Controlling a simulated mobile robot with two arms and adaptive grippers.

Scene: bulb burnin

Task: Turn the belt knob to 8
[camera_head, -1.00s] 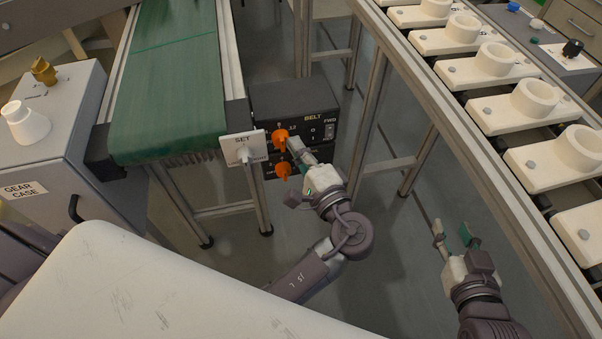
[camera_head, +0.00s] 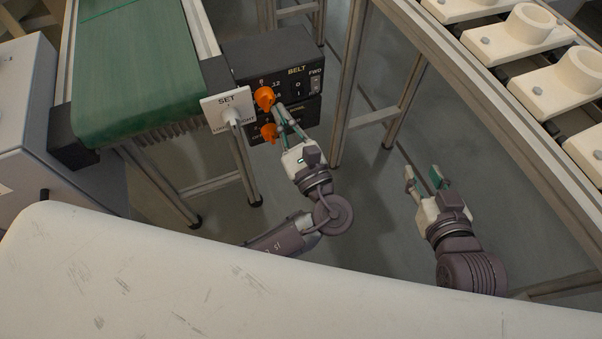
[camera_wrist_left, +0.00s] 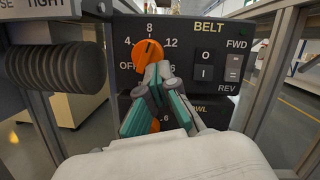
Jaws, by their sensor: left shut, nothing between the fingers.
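The orange belt knob (camera_head: 264,98) is on the black BELT panel (camera_head: 290,72). In the left wrist view the knob (camera_wrist_left: 149,54) sits among the marks OFF, 4, 8 and 12. My right gripper (camera_head: 426,178) is open and empty, well to the right of the panel.
A second orange knob (camera_head: 269,131) is on the lower panel, partly hidden by my left gripper in the wrist view. A SET sign (camera_head: 228,108) stands left of the panel, beside the green conveyor (camera_head: 140,70). A rail with white sockets (camera_head: 515,30) is at right.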

